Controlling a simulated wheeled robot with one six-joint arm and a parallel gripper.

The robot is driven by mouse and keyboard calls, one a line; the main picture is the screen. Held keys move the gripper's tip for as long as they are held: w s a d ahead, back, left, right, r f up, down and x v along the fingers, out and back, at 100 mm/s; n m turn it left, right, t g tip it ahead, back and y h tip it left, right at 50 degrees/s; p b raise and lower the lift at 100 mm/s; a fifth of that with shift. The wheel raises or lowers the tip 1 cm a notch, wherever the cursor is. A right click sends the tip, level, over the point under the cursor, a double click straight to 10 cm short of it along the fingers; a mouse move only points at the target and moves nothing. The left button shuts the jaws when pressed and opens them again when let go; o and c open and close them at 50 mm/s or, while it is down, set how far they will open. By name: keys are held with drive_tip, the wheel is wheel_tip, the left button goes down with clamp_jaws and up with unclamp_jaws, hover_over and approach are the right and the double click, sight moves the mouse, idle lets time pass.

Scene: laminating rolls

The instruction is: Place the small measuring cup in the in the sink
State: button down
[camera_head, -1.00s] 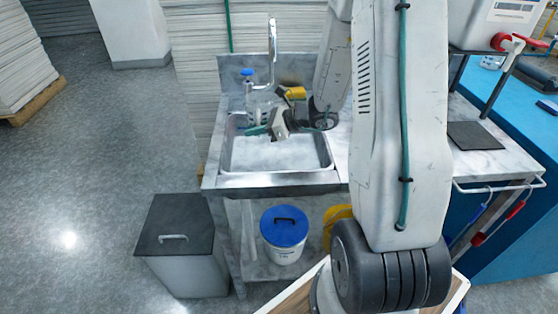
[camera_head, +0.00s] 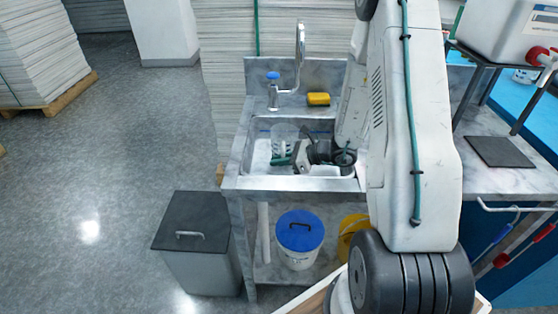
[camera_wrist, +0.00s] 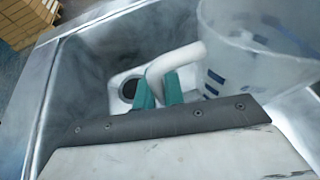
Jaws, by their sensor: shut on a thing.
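The measuring cup (camera_head: 284,133) is clear plastic with blue marks. In the wrist view it fills the upper right (camera_wrist: 262,45), with its pale handle (camera_wrist: 178,62) reaching left. My gripper (camera_head: 282,161) is shut on that handle; its green fingertips (camera_wrist: 158,92) show on either side of it. The sink (camera_head: 258,168) is a steel basin in a metal counter. The cup and my gripper are down within the basin's outline, near its left middle. Whether the cup touches the bottom I cannot tell.
A yellow sponge (camera_head: 318,99) lies on the back ledge beside the tap (camera_head: 299,62). The basin's drain (camera_wrist: 130,90) shows in the wrist view. A grey bin (camera_head: 196,240) stands at the left, and a blue-lidded bucket (camera_head: 300,232) sits under the sink.

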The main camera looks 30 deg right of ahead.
drive_tip(key=c, duration=1.5)
unclamp_jaws()
drive_tip(key=shift+f, duration=0.15)
